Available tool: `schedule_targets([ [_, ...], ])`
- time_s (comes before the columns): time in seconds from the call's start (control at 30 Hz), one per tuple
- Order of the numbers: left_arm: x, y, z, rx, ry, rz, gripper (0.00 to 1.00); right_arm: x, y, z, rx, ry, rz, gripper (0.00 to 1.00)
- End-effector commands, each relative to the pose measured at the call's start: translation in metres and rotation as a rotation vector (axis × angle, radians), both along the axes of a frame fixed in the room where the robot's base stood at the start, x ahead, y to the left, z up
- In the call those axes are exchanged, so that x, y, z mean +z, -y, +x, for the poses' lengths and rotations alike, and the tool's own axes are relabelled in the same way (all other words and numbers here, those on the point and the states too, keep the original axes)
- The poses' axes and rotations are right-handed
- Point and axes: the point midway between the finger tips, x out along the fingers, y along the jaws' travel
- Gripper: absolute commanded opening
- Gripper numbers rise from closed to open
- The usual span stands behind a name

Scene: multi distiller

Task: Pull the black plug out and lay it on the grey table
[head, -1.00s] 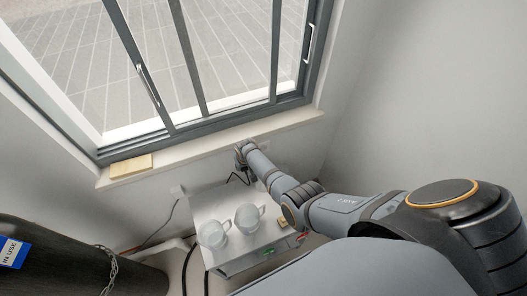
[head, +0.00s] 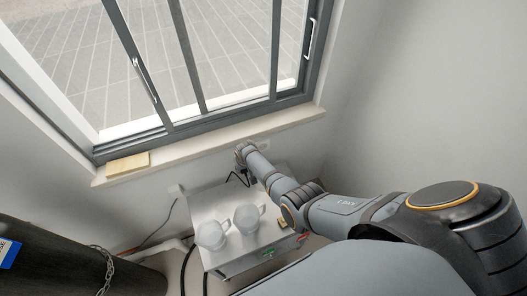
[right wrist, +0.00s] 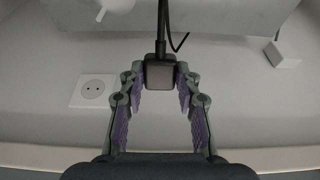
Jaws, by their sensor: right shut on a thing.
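My right gripper (head: 241,153) is beside the wall below the window sill. In the right wrist view, its fingertips (right wrist: 160,80) are shut on the black plug (right wrist: 160,74), whose black cable runs off to the top of that view. The wall socket (right wrist: 92,92) is to the left of the gripper, apart from the plug, with its holes bare. The grey table (head: 205,203) is below the gripper in the head view. The plug itself is mostly hidden there behind the gripper. My left gripper is not in view.
A white block (right wrist: 282,55) is on the wall in the wrist view. A dark cylinder (head: 70,262) with a chain stands at left. The table's back left is clear.

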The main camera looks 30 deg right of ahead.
Motion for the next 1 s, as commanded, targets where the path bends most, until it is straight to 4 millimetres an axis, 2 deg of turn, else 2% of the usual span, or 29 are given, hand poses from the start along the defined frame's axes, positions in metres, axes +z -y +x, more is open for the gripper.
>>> schedule_targets([
  [1.0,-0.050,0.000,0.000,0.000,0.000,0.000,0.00,-0.053,0.000,0.000,0.000,0.000,0.000,0.00],
])
